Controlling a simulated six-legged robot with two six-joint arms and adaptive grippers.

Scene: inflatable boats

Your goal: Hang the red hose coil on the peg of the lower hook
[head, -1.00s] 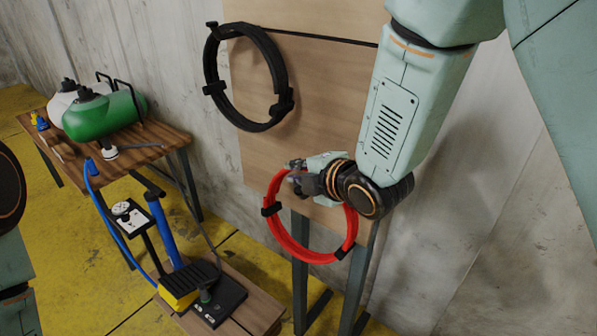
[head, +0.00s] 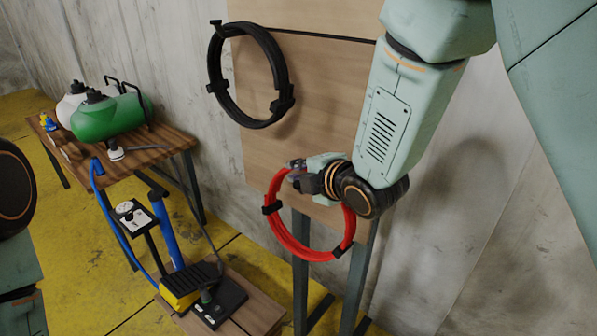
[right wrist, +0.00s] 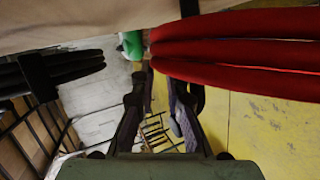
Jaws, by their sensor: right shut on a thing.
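The red hose coil (head: 292,246) hangs upright in front of the lower part of the wooden board, with dark straps around it. My right gripper (head: 297,174) is shut on the top of the coil. In the right wrist view the red hose (right wrist: 240,38) crosses the upper right, and the dark fingers (right wrist: 160,88) show below it. I cannot make out the lower hook or its peg; that part of the board is behind my gripper and wrist. My left gripper is not in view; only part of my left arm shows at the left edge.
A black hose coil (head: 284,78) hangs higher on the wooden board (head: 335,75). A wooden table (head: 165,160) with a green tank (head: 100,122) stands at the left. A blue pump (head: 165,230) stands below. Bare wall lies right of the board.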

